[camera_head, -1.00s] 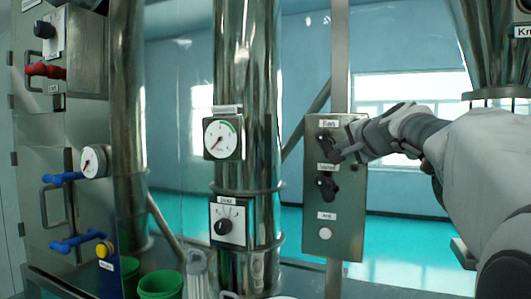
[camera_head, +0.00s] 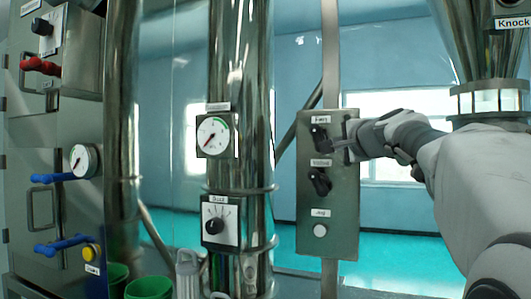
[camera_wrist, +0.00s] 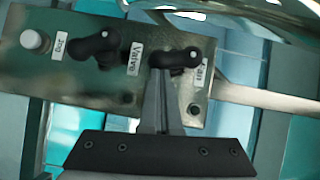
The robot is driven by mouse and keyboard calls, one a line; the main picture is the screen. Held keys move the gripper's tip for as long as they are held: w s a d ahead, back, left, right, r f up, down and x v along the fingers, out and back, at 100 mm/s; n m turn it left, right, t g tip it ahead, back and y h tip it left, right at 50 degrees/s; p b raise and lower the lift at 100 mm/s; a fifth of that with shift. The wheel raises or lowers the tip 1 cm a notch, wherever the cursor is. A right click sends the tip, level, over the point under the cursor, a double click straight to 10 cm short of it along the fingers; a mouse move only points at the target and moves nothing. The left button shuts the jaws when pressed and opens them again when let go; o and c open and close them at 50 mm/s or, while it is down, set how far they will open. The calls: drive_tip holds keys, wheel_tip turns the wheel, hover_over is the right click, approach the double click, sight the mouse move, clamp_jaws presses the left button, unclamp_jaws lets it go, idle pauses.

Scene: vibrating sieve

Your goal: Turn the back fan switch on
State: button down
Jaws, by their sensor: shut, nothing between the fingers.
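The fan switch is a black rotary knob (camera_head: 319,136) under the "Fan" label at the top of a grey metal control panel (camera_head: 345,235). In the wrist view the fan knob (camera_wrist: 176,59) lies sideways, with its label at its right. My gripper (camera_head: 337,145) is shut and empty, at the lower right of the fan knob in the head view. In the wrist view its fingertips (camera_wrist: 160,72) are at the knob's left end, very close or touching; I cannot tell which.
A black valve knob (camera_head: 320,182) and a white jog button (camera_head: 320,230) sit below on the panel. To the left, a steel column carries a gauge (camera_head: 213,137) and a dial (camera_head: 215,226). Green containers (camera_head: 150,287) stand at the lower left.

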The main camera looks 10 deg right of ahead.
drive_tip(key=shift+w+a+f+m+t+b, duration=0.2)
drive_tip(key=shift+f+m+t+b, duration=0.45)
drive_tip(key=shift+b, duration=1.2)
drive_tip(key=shift+a+f+m+t+b, duration=0.2)
drive_tip(key=shift+m+b, duration=0.75)
drive_tip(key=shift+b, duration=0.85)
drive_tip(key=m+b, duration=0.1)
drive_tip(key=b, duration=0.1)
drive_tip(key=m+t+h+b, duration=0.1)
drive_tip(key=b, duration=0.1)
drive_tip(key=m+t+b, duration=0.1)
drive_tip(key=b, duration=0.2)
drive_tip(key=shift+w+a+f+m, duration=0.3)
drive_tip(key=shift+w+a+m, duration=0.05)
drive_tip(key=shift+m, duration=0.05)
drive_tip(key=shift+r, duration=0.1)
